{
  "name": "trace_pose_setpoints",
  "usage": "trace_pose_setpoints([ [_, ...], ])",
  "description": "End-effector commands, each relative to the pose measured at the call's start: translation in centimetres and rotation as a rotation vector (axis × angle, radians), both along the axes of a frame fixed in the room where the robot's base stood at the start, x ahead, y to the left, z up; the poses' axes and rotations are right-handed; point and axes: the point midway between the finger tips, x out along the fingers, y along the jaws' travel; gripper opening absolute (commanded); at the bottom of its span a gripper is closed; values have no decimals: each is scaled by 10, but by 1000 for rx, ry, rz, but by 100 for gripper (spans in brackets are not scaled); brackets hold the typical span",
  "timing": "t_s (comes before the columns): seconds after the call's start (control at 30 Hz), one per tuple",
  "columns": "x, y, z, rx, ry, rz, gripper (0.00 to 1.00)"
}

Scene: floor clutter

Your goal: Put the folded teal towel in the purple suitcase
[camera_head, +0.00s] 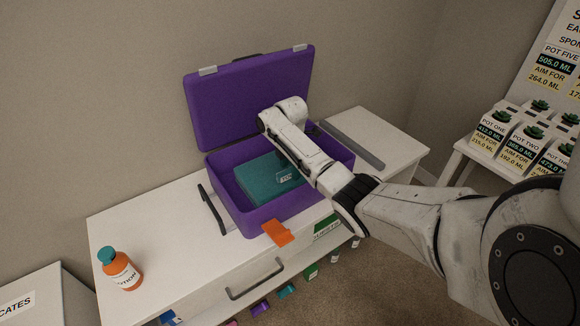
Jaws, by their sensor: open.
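The purple suitcase (238,207) lies open on the white cabinet, with its lid raised against the wall. The folded teal towel (262,180) lies flat inside the suitcase, on the left and middle of its bottom, with a small pale mark on it. My arm reaches in from the right, across the suitcase. My gripper (293,110) is at the arm's far end, above the back of the suitcase and in front of the lid. It is open, apart from the towel, and its fingers are mostly hidden by my wrist.
An orange bottle with a teal cap (120,270) stands on the cabinet (165,225) at left. An orange tag (277,233) hangs at the suitcase's front. A grey bar (352,145) lies right of it. Potted plants stand on a side table at right.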

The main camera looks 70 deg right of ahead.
Motion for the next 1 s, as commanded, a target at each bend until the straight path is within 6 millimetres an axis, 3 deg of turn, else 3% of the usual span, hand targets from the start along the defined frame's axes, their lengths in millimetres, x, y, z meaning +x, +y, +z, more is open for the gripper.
trace_pose_setpoints([
  [0.27,0,0,5,1,-1,0,60],
  [0.7,-1,1,82,-2,-3,1,60],
  [1.0,-2,1,107,0,0,0,60],
])
